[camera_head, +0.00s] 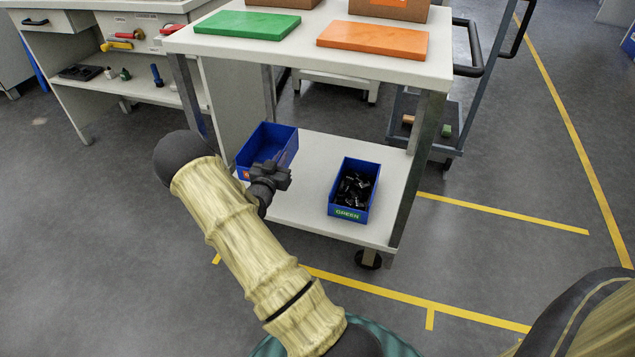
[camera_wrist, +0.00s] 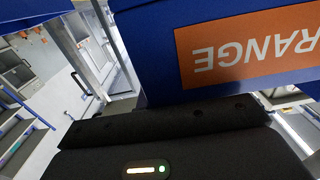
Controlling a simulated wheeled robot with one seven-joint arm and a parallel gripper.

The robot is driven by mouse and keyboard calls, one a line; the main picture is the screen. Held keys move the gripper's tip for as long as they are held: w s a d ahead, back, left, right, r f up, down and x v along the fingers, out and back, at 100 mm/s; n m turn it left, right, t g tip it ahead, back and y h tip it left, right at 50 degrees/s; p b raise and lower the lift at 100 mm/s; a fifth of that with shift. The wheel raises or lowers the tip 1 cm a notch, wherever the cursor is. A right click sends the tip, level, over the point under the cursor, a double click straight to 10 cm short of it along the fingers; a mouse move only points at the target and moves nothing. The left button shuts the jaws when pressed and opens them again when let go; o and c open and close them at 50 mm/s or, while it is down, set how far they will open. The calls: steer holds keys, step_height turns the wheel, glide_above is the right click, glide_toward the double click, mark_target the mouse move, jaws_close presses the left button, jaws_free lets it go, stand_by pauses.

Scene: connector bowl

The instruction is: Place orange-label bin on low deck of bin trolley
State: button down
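The orange-label bin (camera_head: 251,158) is a blue open bin at the left part of the trolley's low deck (camera_head: 305,212). A small part of its orange label shows in the head view, and its inside looks empty. In the wrist view the bin (camera_wrist: 160,45) is very close, with its orange label upside down. My gripper (camera_head: 277,168) is at the bin's near right side and appears shut on its wall; the fingertips are partly hidden. The bin's underside is hidden, so I cannot tell whether it touches the deck.
A blue bin labelled GREEN (camera_head: 350,213), holding dark parts, stands on the deck's right side. The trolley's top shelf (camera_head: 300,48) carries a green mat (camera_head: 248,25) and an orange mat (camera_head: 373,40). Trolley legs rise at the deck's corners. Bare deck lies between the bins.

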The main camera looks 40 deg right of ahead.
steer(key=shift+w+d+f, duration=0.2)
steer(key=shift+d+f, duration=0.05)
steer(key=shift+f, duration=0.3)
steer(key=shift+d+g, duration=0.1)
steer(key=shift+g, duration=0.2)
steer(key=shift+r, duration=0.1)
steer(key=shift+f+b, duration=2.1)
steer(key=shift+f, duration=1.05)
step_height(320, 180, down, 3)
steer(key=shift+d+f+b, duration=0.1)
steer(key=shift+b, duration=1)
steer(key=shift+f, duration=0.25)
